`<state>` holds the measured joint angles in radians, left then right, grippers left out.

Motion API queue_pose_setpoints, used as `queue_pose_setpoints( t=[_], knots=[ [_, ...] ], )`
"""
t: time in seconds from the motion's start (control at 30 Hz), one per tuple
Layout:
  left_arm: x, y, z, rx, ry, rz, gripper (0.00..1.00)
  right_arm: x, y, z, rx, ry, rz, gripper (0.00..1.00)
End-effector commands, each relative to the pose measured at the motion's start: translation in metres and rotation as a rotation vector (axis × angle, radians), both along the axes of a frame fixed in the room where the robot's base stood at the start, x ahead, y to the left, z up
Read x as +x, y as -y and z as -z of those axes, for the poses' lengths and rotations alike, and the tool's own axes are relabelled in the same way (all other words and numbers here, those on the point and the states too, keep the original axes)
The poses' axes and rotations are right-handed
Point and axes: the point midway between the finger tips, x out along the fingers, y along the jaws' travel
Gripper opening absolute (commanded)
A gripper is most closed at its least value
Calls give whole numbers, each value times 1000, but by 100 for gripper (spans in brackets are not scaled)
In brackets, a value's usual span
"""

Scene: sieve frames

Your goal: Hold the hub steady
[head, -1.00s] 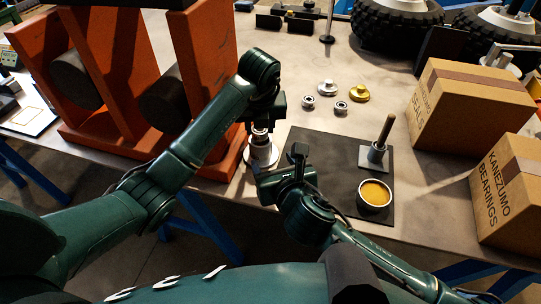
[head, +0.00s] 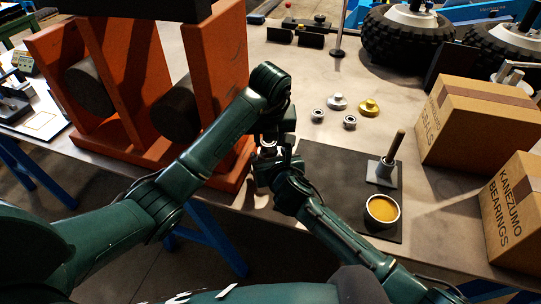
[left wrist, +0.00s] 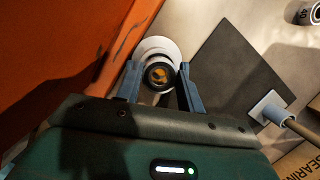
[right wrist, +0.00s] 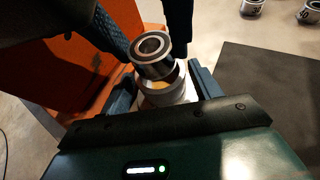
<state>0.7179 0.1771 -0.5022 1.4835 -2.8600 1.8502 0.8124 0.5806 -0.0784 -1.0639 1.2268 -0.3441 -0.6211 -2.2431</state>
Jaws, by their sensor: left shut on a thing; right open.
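The white hub (right wrist: 160,90) stands upright on the bench beside an orange frame, with yellowish grease showing inside it. My left gripper (left wrist: 158,88) is shut on a steel bearing (right wrist: 152,50) with a dark ring. The bearing is above the hub's mouth, looks slightly tilted in the right wrist view, and I cannot tell whether it touches. In the left wrist view the hub's pale flange (left wrist: 157,45) shows behind the bearing. My right gripper (right wrist: 165,85) is open, its fingers on either side of the hub. In the head view the arms mostly hide the hub.
The orange frame (head: 220,90) stands close at the left. A dark mat (head: 335,180) at the right holds a grease tub (head: 382,209) and a wooden-handled tool (head: 388,160). Loose bearings (head: 318,115) and a gold part (head: 369,107) lie behind. Cardboard boxes (head: 478,125) stand farther right.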

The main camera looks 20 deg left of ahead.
Motion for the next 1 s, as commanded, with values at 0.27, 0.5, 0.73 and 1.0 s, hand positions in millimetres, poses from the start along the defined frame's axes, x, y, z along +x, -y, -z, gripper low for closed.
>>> queue_pose_setpoints(
  t=[0.27,0.5,0.73,1.0],
  knots=[
    [0,0,0,-1,1,0,12,0,0,0,0,0,0,58],
    [0,0,0,-1,1,0,12,0,0,0,0,0,1,38],
    [0,0,0,-1,1,0,12,0,0,0,0,0,1,19],
    [0,0,0,-1,1,0,12,0,0,0,-1,-1,1,13]
  ],
)
